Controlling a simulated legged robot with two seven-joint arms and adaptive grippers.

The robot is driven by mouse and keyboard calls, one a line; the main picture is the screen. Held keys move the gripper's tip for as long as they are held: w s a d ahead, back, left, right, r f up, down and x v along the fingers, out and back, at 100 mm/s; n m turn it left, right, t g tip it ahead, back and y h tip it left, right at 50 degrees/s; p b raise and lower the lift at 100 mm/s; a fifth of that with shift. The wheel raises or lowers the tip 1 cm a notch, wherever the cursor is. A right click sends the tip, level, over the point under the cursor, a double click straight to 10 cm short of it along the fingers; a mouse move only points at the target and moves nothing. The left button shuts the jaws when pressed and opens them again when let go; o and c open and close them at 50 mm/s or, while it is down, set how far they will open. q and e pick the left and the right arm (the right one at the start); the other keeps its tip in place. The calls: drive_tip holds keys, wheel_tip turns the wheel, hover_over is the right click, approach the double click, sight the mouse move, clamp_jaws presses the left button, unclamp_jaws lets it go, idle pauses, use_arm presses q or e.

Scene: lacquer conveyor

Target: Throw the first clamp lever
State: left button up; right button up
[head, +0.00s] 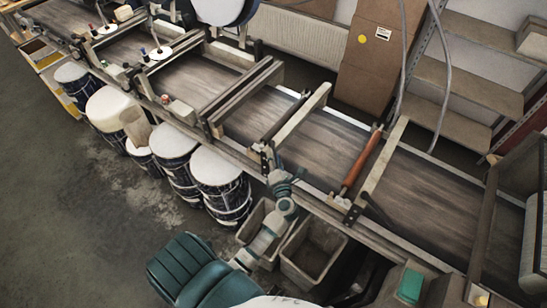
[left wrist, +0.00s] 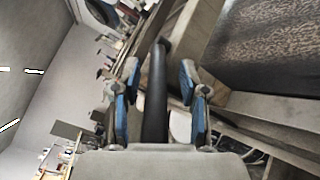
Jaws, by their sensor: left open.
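The first clamp lever is a black rod with a rounded end. In the left wrist view the lever (left wrist: 154,100) stands between the two blue-padded fingers of my left gripper (left wrist: 160,85), with a gap showing on each side. In the head view my left gripper (head: 281,182) is at the near rail of the conveyor, just below the dark clamp bracket (head: 267,157) at the end of a pale crossbar (head: 302,112). The gripper is open and hides most of the lever there. My right gripper is not in view.
The conveyor bed (head: 325,145) runs from upper left to lower right. A second clamp bracket (head: 352,214) with a dark lever (head: 377,210) and an orange-brown roller (head: 362,160) lie to the right. Grey bins (head: 313,248) and several drums (head: 220,180) stand below the near rail.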

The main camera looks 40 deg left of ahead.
use_arm(q)
drive_tip(key=v, duration=1.1)
drive_tip(key=shift+s+d, duration=0.15)
drive_tip(key=shift+d, duration=0.1)
drive_tip(key=shift+f, duration=0.1)
